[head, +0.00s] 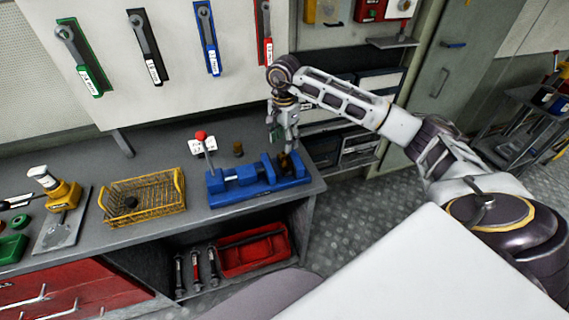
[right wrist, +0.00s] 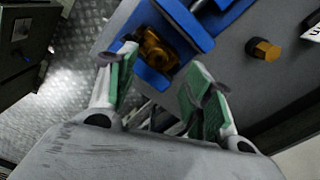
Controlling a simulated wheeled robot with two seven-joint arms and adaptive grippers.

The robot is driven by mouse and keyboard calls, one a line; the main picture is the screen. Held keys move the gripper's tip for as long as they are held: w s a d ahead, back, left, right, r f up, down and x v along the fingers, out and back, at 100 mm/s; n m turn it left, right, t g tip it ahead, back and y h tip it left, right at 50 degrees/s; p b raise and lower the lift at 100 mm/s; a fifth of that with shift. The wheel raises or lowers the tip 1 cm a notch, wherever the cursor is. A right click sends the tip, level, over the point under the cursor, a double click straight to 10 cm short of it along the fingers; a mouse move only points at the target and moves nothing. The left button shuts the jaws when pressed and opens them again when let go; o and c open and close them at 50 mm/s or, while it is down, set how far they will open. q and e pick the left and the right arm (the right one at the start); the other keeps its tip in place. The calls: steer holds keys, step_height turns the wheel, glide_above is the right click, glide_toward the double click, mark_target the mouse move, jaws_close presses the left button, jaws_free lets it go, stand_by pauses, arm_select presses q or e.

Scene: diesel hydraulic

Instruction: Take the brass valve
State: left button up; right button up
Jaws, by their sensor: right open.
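The brass valve (head: 286,162) sits at the right end of a blue vise (head: 232,190) on the workbench, partly hidden in the head view by my gripper. In the right wrist view the brass valve (right wrist: 157,48) lies between blue vise parts (right wrist: 178,22). My right gripper (head: 283,136) points down just above it. In the right wrist view my right gripper (right wrist: 160,76) is open, with its green-padded fingers apart and nothing between them. The valve shows just beyond the fingertips; I cannot tell the exact gap. My left gripper is not in view.
A small brass piece (head: 238,149) stands behind the vise. A red-knobbed lever (head: 203,140) rises near the vise's left end. A yellow wire basket (head: 150,202) stands to the left. The bench (head: 318,187) ends just right of the vise. Wrenches (head: 207,38) hang on the wall.

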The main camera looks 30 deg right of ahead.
mark_target(285, 161)
steer(key=shift+s+d+f+p, duration=0.15)
steer(key=shift+f+p, duration=0.15)
steer(key=shift+f, duration=0.35)
steer(key=shift+s+a+f+p, duration=0.1)
steer(key=shift+f+p, duration=0.2)
steer(key=shift+f, duration=1.65)
steer(key=shift+c, duration=0.3)
jaws_close()
steer(key=shift+r, duration=0.1)
